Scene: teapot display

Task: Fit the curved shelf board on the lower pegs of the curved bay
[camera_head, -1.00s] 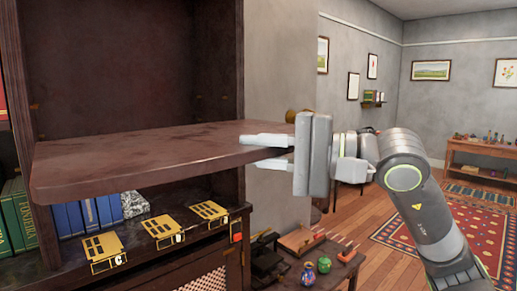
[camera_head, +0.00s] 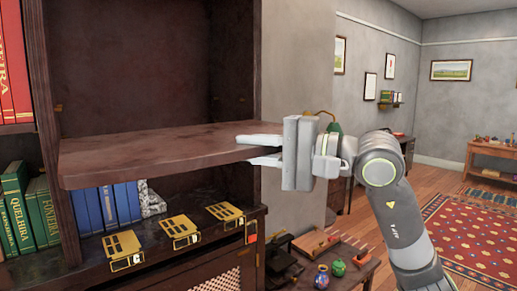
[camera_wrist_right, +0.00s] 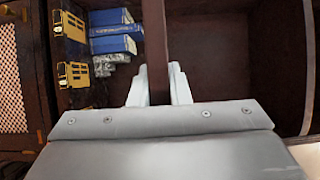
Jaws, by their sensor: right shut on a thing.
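The curved shelf board (camera_head: 150,155) is a dark brown plank, held about level across the front of the bay (camera_head: 150,60). Its left end is beside the bay's left post and its right end reaches past the right post. My right gripper (camera_head: 248,151) is shut on the board's right end, one finger above and one below. In the right wrist view the board (camera_wrist_right: 156,50) shows edge-on between the fingers (camera_wrist_right: 158,86). A small brass spot, perhaps a peg (camera_head: 58,108), shows on the bay's left side above the board. Lower pegs cannot be made out. My left gripper is not in view.
Green books (camera_head: 25,210) fill the bay to the left. A low table (camera_head: 345,270) with small vases stands at the right. The bay above the board is empty.

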